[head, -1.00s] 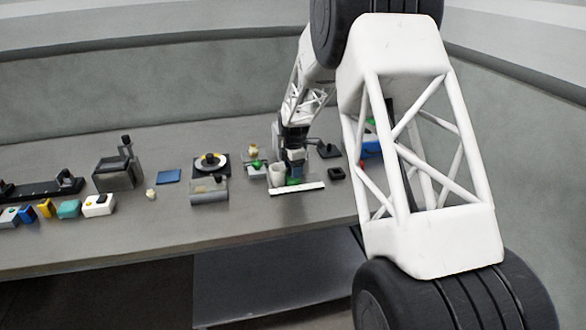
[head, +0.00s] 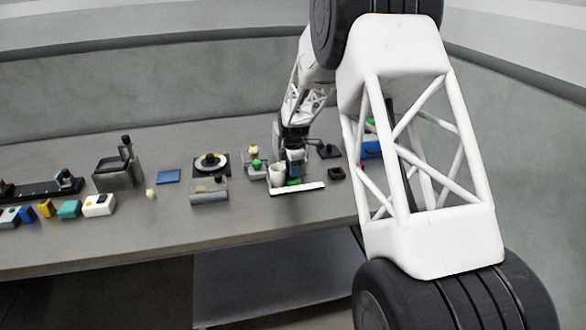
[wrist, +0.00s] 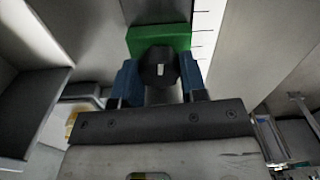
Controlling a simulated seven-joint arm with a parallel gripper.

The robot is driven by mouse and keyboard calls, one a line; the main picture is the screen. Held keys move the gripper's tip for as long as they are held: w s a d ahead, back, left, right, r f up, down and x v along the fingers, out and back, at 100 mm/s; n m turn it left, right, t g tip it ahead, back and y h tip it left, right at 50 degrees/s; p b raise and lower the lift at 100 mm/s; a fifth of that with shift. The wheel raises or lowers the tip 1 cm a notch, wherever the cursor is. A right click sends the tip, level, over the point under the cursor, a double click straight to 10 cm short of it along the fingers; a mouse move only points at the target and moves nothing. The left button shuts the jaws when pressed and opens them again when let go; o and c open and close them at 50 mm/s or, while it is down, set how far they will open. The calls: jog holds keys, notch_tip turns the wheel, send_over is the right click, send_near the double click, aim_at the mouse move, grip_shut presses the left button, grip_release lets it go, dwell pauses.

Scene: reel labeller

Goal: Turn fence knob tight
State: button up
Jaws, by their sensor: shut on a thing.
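The fence knob (wrist: 159,67) is dark with a pale mark on its face. It sits at a green block, the fence (wrist: 150,37), in the wrist view. My gripper (wrist: 160,78) has its two blue fingers on either side of the knob and is shut on it. In the head view my gripper (head: 295,168) is low over the right part of the table. The green fence (head: 293,182) shows just below it, beside a white strip (head: 298,188). The knob is hidden there by my gripper.
A white cup (head: 277,175) stands close at the left of my gripper. A small black block (head: 337,173) is to the right.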

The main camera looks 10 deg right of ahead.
jog(key=shift+m, duration=2.8)
jog(key=o, duration=0.9)
jog(key=shift+r, duration=0.15)
jog(key=shift+r, duration=3.75)
